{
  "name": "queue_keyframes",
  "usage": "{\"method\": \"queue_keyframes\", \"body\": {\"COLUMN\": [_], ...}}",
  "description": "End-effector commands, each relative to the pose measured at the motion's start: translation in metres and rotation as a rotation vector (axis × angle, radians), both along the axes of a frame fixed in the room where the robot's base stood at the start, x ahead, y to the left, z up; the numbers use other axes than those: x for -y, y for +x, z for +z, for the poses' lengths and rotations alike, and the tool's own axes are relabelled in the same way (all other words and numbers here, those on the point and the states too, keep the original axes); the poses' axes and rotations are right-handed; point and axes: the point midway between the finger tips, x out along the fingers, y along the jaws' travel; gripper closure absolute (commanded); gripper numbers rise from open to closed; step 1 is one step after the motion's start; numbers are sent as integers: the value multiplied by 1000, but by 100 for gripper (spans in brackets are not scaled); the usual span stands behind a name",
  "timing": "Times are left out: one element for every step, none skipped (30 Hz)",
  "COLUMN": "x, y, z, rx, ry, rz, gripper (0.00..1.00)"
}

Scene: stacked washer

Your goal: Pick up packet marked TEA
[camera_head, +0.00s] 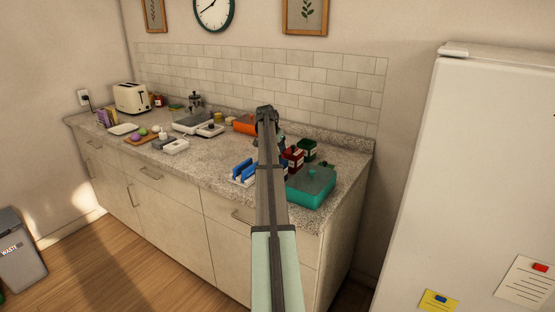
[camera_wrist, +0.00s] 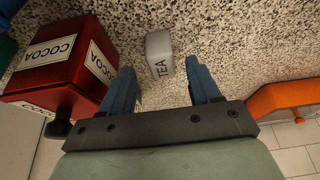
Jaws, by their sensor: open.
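The packet marked TEA (camera_wrist: 158,46) is a small pale grey block on the speckled counter in the wrist view, its label facing my gripper. My gripper (camera_wrist: 159,70) is open, with its two blue fingers apart and nothing held. The packet appears centred in the gap between the fingertips, its near end about level with them in the picture. I cannot tell how much height separates them. In the head view my arm reaches over the counter and hides the packet and most of the gripper.
A red COCOA tin (camera_wrist: 62,62) with a dark knob stands close left of the fingers in the wrist view. An orange object (camera_wrist: 283,99) lies to the right. The head view shows a teal box (camera_head: 311,186), a blue rack (camera_head: 243,171) and a toaster (camera_head: 131,98) on the counter (camera_head: 218,172).

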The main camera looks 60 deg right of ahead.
Motion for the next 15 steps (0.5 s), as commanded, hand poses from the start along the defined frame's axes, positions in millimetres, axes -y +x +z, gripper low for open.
{"method": "queue_keyframes", "body": {"x": [3, 5, 7, 9, 10, 12, 12, 13, 13, 14, 14, 13, 13, 13, 13], "y": [1, 2, 2, 2, 2, 2, 2, 2, 2, 2, 2, 2, 2, 2, 2], "z": [-8, -11, -16, -20, -23, -27, -29, -31, -32, -32, -32, -32, -32, -32, -32], "rx": [-1, -1, -1, -1, -1, -1, -1, -1, -1, -1, -1, 0, 0, 0, 0], "ry": [2, 2, 1, 1, 1, 1, 1, 1, 1, 1, 0, 0, 0, 0, 0], "rz": [0, 0, 0, 0, -1, -1, 0, 0, 0, 0, 0, 0, 0, 0, 0], "gripper": [38, 38, 38, 38, 38, 38, 38, 38, 38, 38, 38, 38, 38, 38, 38]}}
